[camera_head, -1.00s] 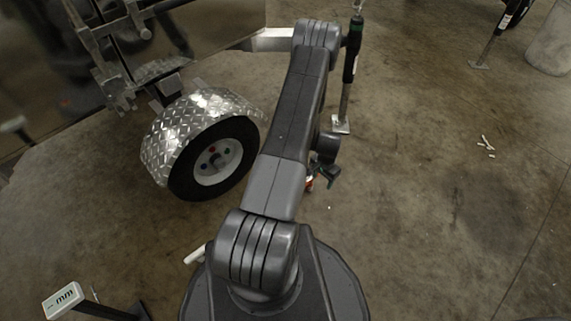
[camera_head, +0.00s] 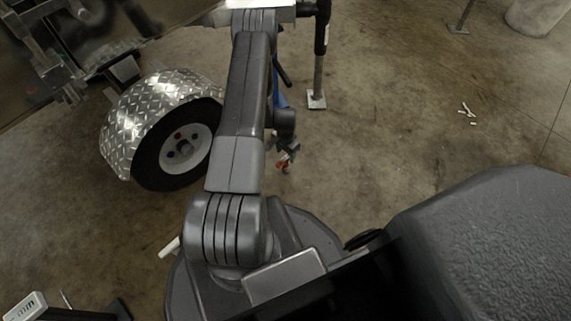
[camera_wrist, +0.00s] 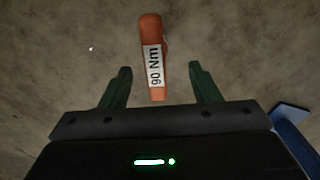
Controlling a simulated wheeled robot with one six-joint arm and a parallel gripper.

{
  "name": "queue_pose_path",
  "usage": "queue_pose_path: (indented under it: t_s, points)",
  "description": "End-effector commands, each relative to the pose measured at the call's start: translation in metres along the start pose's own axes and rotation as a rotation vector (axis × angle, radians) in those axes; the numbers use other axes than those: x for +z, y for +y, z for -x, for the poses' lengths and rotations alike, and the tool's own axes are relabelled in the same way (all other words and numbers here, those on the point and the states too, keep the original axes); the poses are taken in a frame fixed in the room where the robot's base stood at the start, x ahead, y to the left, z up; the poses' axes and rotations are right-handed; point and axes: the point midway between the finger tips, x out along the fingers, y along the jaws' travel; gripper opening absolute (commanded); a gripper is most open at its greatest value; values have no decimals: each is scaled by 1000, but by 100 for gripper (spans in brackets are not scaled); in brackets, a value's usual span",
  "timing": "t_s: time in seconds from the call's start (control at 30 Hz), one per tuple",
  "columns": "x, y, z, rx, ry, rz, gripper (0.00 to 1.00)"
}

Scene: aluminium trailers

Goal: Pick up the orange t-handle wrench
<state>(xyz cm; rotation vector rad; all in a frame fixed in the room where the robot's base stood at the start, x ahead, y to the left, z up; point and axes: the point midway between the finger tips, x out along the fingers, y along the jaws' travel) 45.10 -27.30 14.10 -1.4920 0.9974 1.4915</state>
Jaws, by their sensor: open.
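The orange t-handle wrench (camera_wrist: 151,30) shows in the wrist view with a white label reading "90 Nm". It lies between the lines of my two open green fingers, its upper end beyond their tips. My gripper (camera_wrist: 160,72) is open, and neither finger visibly touches the wrench. In the head view an orange-red bit (camera_head: 283,162) shows beside my gripper (camera_head: 290,148), small and partly hidden; my arm covers much of that spot.
A trailer wheel (camera_head: 180,150) under a diamond-plate fender (camera_head: 150,100) stands left of my arm. A jack post (camera_head: 318,75) stands behind on the right. A blue object (camera_wrist: 295,130) is at the right of the wrist view. Open concrete floor lies to the right.

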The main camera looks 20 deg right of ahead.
Motion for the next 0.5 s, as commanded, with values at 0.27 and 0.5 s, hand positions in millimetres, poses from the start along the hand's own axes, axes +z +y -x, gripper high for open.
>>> queue_pose_path:
  t_s: [0.27, 0.5]
  points:
    - [6, 6, -39, 1, -1, 0, 56]
    - [5, 6, -50, 0, 0, 0, 56]
